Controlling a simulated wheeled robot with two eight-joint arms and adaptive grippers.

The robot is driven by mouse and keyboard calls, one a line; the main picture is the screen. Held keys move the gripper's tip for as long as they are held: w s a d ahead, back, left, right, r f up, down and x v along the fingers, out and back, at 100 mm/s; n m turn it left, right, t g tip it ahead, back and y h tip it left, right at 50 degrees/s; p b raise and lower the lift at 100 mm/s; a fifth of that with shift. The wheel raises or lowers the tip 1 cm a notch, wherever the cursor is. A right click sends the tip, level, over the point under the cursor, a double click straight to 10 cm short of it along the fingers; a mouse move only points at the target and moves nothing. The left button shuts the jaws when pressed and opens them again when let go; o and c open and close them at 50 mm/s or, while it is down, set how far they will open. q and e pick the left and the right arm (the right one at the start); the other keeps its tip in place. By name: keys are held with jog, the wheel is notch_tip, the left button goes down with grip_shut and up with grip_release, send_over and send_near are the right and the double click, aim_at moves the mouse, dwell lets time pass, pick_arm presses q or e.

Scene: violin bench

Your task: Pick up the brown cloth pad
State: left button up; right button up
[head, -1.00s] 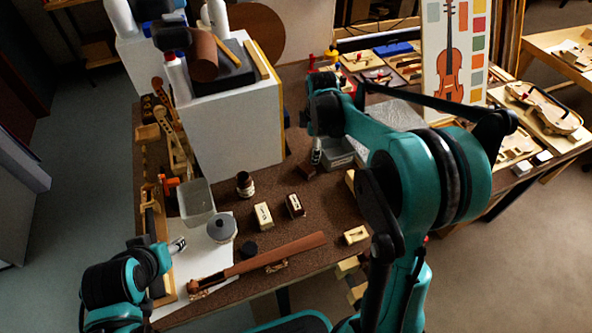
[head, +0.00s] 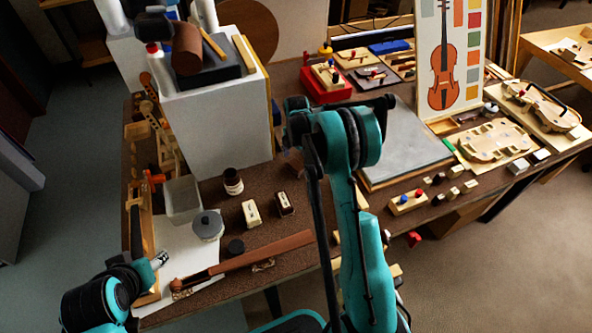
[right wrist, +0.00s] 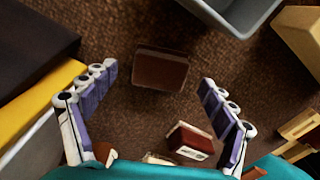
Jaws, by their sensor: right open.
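The brown cloth pad (right wrist: 160,71) shows in the right wrist view as a dark brown block-shaped piece on the brown speckled bench. My right gripper (right wrist: 158,82) is open. Its two fingers are spread to the left and right of the pad, with gaps on both sides, and nothing is between them in a grip. In the head view my right arm covers most of this spot. My left gripper (head: 161,259) is at the lower left by the white sheet; its jaws are too small to read.
A dark red block with a white label (right wrist: 191,141) lies close to the right finger. A white box (head: 215,130) rises at the left. A long brown fingerboard piece (head: 265,256) lies at the front edge.

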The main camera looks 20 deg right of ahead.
notch_tip(320, 180, down, 2)
jog(key=shift+f, duration=0.2)
pick_arm(q)
jog(key=shift+f, duration=0.5)
pick_arm(e)
jog(key=shift+r, duration=0.1)
jog(key=c, duration=1.2)
